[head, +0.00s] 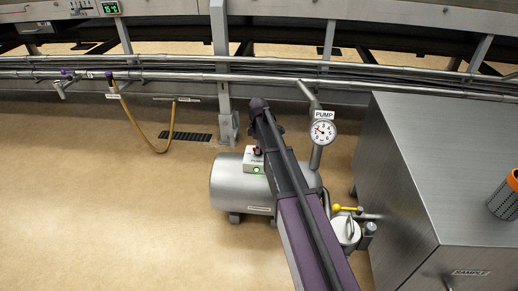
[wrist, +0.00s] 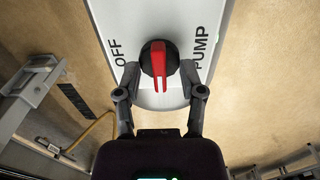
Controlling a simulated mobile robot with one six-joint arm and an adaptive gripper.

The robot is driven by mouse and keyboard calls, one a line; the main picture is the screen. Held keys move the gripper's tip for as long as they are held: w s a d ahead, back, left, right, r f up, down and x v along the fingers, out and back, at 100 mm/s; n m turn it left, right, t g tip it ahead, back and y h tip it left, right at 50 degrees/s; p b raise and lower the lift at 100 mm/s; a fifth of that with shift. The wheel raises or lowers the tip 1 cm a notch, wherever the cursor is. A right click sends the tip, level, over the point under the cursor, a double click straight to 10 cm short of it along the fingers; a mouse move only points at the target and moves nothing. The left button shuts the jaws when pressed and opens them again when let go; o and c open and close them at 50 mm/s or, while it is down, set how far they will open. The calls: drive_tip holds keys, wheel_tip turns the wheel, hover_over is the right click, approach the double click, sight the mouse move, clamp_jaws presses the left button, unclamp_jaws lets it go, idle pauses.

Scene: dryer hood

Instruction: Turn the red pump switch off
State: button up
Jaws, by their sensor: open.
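The red pump switch (wrist: 158,62) is a red lever on a round black knob, mounted on a white plate (wrist: 180,20). The lever stands upright in the wrist view, between the word OFF on the left and PUMP on the right. My gripper (wrist: 159,75) is open, with one finger on each side of the knob; I cannot tell if they touch it. My arm hides part of the box there.
A dial gauge (head: 323,130) labelled PUMP and a pipe stand right of the cylinder. A yellow-handled valve (head: 345,208) is lower right, beside a large metal cabinet (head: 400,150). A yellow hose (head: 140,137) hangs at left. The floor at left is clear.

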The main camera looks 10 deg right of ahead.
clamp_jaws()
drive_tip(key=shift+m, duration=0.4)
drive_tip(key=m, duration=0.8)
drive_tip(key=shift+s, duration=0.1)
drive_tip(key=m, duration=0.4)
drive_tip(key=shift+m, duration=0.3)
drive_tip(key=m, duration=0.4)
drive_tip(key=shift+m, duration=0.3)
